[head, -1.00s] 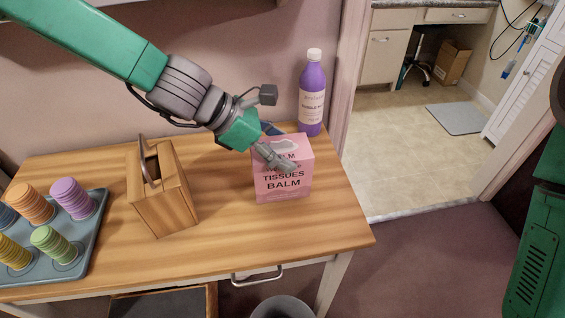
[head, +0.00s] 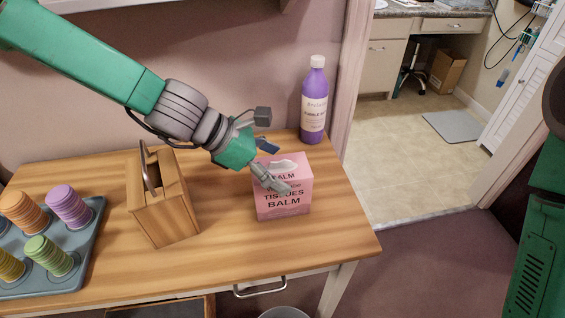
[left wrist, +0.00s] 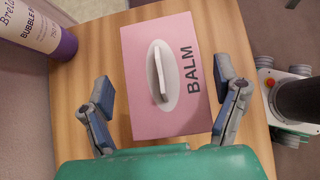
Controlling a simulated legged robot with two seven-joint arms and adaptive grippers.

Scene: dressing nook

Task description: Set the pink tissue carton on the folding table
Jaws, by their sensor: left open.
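The pink tissue carton (head: 284,203) stands upright on the wooden table at its right part, with a white tissue tuft in its top opening. In the left wrist view the carton (left wrist: 195,95) lies between the two spread fingers, with a gap on each side. My left gripper (head: 268,164) is open over the carton, its fingers pointing down toward it. It also shows in the left wrist view (left wrist: 165,105). I cannot tell how far the fingertips reach down its sides. No folding table can be made out, unless it is this wooden table (head: 230,225). My right gripper is not in view.
A purple bottle (head: 314,105) stands behind the carton. A wooden box with a handle (head: 165,205) stands to its left. A grey tray (head: 85,245) with several coloured stacks lies at the left. A doorway opens to a tiled floor (head: 400,145) at the right.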

